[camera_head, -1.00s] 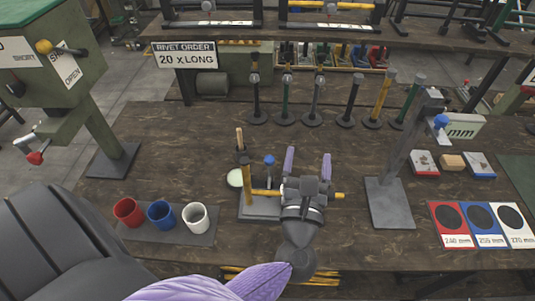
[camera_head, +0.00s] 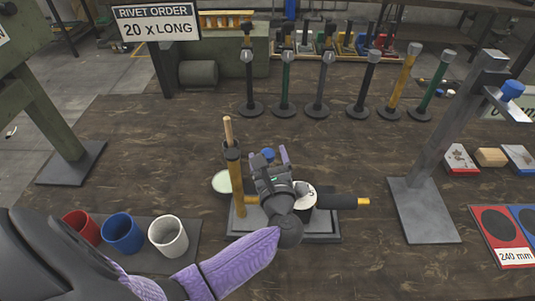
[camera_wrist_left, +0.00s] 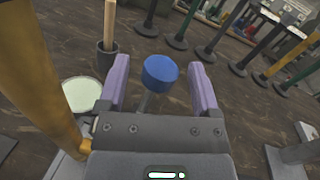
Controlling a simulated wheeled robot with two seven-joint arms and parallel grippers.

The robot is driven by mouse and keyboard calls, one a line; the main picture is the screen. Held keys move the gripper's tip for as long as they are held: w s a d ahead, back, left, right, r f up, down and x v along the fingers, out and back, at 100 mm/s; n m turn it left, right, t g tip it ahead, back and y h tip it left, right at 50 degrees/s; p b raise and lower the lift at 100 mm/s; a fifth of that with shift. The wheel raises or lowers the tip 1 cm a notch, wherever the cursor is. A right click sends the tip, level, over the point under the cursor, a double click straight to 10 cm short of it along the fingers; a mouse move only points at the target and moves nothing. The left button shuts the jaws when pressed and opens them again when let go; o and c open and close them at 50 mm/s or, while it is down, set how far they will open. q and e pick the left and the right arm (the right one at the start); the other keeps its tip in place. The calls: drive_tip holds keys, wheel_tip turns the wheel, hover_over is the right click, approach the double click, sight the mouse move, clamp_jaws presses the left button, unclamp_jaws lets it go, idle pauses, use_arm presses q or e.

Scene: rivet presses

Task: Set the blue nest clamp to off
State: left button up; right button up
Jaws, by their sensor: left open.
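The blue nest clamp knob (camera_head: 267,154) stands on the small grey fixture (camera_head: 237,222) in the middle of the bench, mostly hidden behind my gripper in the head view. In the left wrist view the blue knob (camera_wrist_left: 160,73) sits on a grey lever, between my two purple fingers with room on both sides. My left gripper (camera_head: 271,150) is open and does not appear to touch the knob. The knob's off marking cannot be made out. My right gripper is not in view.
A yellow post (camera_head: 235,175) rises close left of my gripper, with a pale green disc (camera_head: 222,183) beside it. Red, blue and white cups (camera_head: 168,236) stand front left. Several lever posts (camera_head: 321,85) line the back. A grey stand (camera_head: 430,215) is at right.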

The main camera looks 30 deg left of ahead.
use_arm(q)
drive_tip(key=shift+w+a, duration=0.35)
drive_tip(key=shift+w, duration=0.05)
clamp_jaws()
